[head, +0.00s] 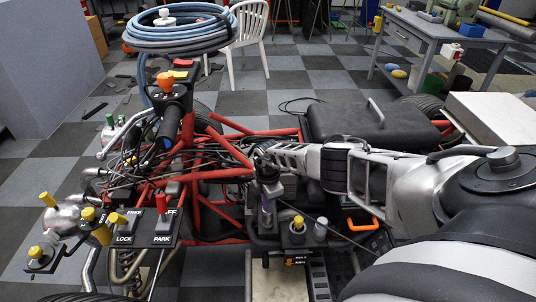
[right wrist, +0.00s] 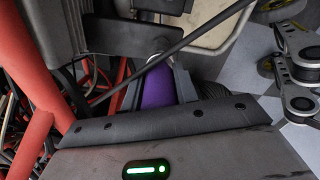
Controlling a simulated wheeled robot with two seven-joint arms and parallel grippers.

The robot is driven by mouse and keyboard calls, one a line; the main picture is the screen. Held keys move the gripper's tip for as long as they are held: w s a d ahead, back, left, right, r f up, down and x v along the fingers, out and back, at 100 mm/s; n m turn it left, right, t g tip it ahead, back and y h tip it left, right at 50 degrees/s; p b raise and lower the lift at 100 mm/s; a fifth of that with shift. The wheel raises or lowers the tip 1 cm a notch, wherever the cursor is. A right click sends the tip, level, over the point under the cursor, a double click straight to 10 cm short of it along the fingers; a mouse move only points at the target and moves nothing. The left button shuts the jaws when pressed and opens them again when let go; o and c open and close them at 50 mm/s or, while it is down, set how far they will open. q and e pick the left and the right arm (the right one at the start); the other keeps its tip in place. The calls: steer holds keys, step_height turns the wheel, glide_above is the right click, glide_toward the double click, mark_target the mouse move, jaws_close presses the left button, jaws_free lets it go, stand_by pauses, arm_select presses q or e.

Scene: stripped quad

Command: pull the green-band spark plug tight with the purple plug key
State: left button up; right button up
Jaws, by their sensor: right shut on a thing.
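My right gripper (head: 266,188) points down over the middle of the stripped quad's red frame. It is shut on the purple plug key, whose purple shaft (right wrist: 157,86) shows between the fingers in the right wrist view. I cannot make out the green-band spark plug in either view. My left gripper is not in view.
Red frame tubes (head: 208,173) and black cables surround the gripper. A yellow-capped part (head: 298,224) stands just right of the key. The lever panel (head: 160,228) is to the left, the black seat (head: 350,128) behind. A thin black cable (right wrist: 185,45) crosses before the key in the wrist view.

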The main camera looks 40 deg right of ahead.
steer(key=shift+r+m+p, duration=0.15)
steer(key=shift+m+p, duration=0.25)
steer(key=shift+m, duration=0.4)
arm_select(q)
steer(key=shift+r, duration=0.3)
arm_select(e)
steer(key=shift+r+p, duration=2.75)
steer(key=shift+p, duration=0.15)
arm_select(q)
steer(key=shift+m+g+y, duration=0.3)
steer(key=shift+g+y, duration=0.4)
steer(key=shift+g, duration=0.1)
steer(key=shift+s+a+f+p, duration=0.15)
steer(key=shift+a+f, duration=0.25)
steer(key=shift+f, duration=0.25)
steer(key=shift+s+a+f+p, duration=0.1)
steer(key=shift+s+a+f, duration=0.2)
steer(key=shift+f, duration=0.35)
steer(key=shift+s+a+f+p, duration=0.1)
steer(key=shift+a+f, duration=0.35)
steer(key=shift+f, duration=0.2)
arm_select(e)
steer(key=shift+r, duration=1.4)
